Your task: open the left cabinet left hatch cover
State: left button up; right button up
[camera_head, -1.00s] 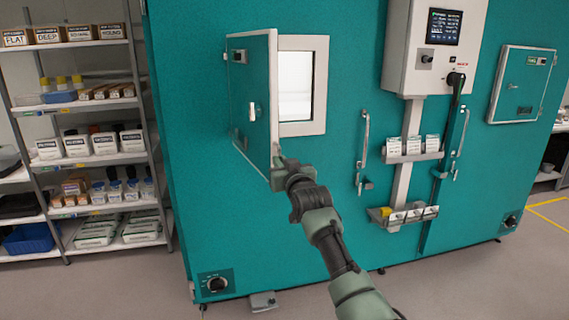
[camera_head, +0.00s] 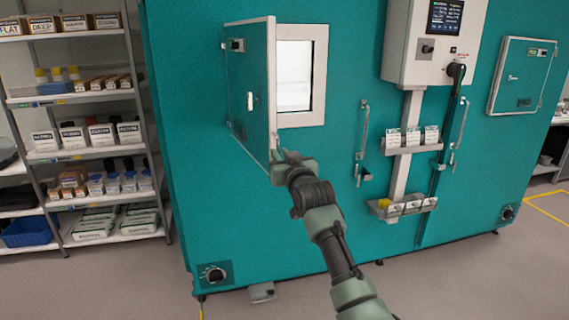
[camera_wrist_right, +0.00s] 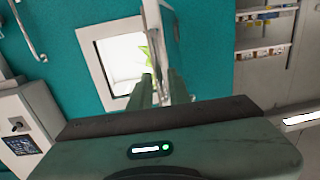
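The left hatch cover (camera_head: 250,95) is a teal panel with a pale rim, hinged on its left side. It stands swung out from the teal cabinet wall, and the white-framed window (camera_head: 318,75) behind it is exposed. My right gripper (camera_head: 277,158) is at the lower part of the cover's free edge. In the right wrist view the cover (camera_wrist_right: 165,35) runs down to the two fingers (camera_wrist_right: 162,90), and its edge appears between or right against them. How tightly they close is unclear. My left gripper is not in view.
A control box (camera_head: 435,45) and narrow shelves with packets (camera_head: 412,145) are to the right. Door handles (camera_head: 362,145) stick out from the cabinet front. A closed right hatch (camera_head: 522,78) is farther right. Stocked shelving (camera_head: 88,95) stands at left; the floor in front is clear.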

jog(key=shift+b+v, duration=0.7)
jog(key=shift+v, duration=1.9)
jog(key=shift+a, duration=0.1)
